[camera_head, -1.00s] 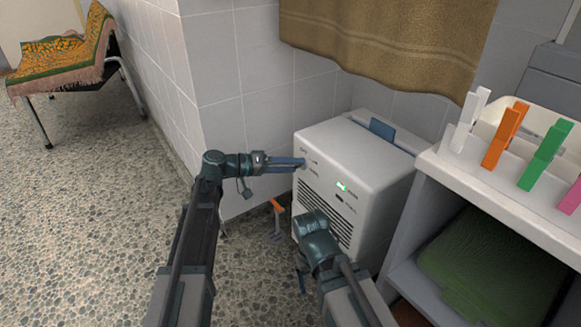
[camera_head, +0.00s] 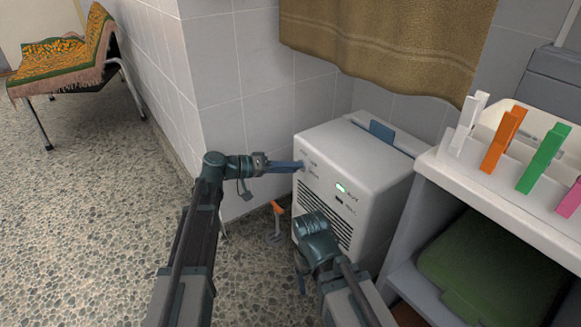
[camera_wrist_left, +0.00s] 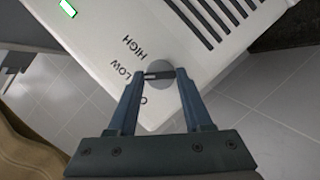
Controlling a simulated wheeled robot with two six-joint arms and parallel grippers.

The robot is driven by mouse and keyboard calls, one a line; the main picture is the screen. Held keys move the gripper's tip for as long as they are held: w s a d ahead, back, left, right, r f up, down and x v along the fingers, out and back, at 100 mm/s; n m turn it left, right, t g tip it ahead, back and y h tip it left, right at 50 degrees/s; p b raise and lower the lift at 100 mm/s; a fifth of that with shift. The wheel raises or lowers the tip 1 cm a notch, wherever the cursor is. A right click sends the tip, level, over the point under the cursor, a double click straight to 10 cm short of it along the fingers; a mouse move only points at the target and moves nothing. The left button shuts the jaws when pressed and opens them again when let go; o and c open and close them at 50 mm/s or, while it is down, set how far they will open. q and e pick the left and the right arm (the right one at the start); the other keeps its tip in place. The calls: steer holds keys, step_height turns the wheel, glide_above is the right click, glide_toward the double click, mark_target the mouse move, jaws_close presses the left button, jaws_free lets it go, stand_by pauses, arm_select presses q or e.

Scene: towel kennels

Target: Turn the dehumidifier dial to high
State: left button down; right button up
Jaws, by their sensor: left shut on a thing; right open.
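The dehumidifier (camera_head: 375,160) is a white box against the tiled wall, with a grille and a lit green indicator (camera_head: 342,188) on its front. In the left wrist view its dial (camera_wrist_left: 163,87) is a round grey knob with a raised bar. The labels HIGH, LOW and a partly hidden third one sit around its left side. The bar's dark-marked end points left, roughly at LOW. My left gripper (camera_head: 302,166) is shut on the dial's bar, one finger at each end, as the left wrist view shows (camera_wrist_left: 160,75). My right gripper (camera_head: 301,280) is low before the grille, mostly hidden by its wrist.
A white shelf unit (camera_head: 500,208) on the right carries a bin with coloured pegs and a green folded cloth below. A brown towel (camera_head: 390,40) hangs above. An orange-topped item (camera_head: 277,208) stands near the dehumidifier. A bench (camera_head: 70,65) is far left; the floor between is open.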

arm_select(q)
steer(key=shift+s+d+r+m+t+y+p, duration=0.1)
steer(key=shift+m+t+y+p, duration=0.45)
steer(key=shift+m, duration=0.6)
steer(key=shift+s+f+m+t+y+p, duration=0.15)
steer(key=shift+m+t+y+p, duration=0.4)
steer(key=shift+m, duration=0.55)
steer(key=shift+s+d+r+m+t+y+p, duration=0.15)
steer(key=shift+m+t+y+p, duration=0.35)
steer(key=shift+m, duration=0.65)
steer(key=shift+c, duration=1.6)
jaws_free()
steer(key=shift+w, duration=0.1)
